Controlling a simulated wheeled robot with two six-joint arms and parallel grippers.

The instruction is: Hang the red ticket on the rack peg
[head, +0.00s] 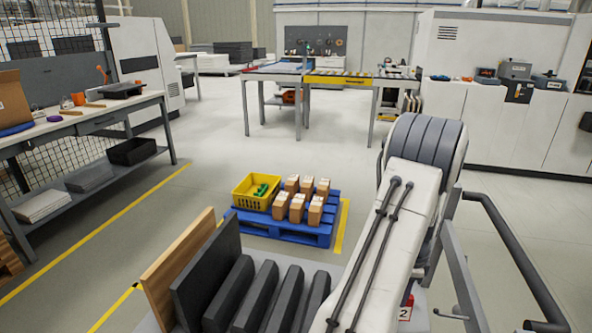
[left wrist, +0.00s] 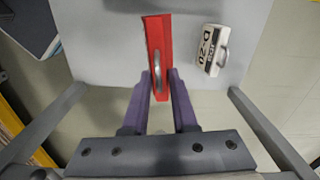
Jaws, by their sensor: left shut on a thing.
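My left gripper (left wrist: 158,79) shows in the left wrist view, with its purple fingers shut on the red ticket (left wrist: 157,32) at its curved metal loop. The red ticket lies over or just above a light grey surface; I cannot tell whether it touches. In the head view a small red piece (head: 410,299), apparently the ticket, shows at the bottom beside the white arm link, which hides the gripper. A short grey rod (head: 450,315) sticks out from a post nearby; I cannot tell whether it is the rack peg. My right gripper is in neither view.
A white D-20 tag (left wrist: 211,50) with a handle lies right of the ticket. Grey rails (head: 520,260) stand at the right. Dark slabs (head: 205,275) and a wooden board (head: 175,265) stand at lower left. A blue pallet (head: 285,231) lies beyond, with open floor behind it.

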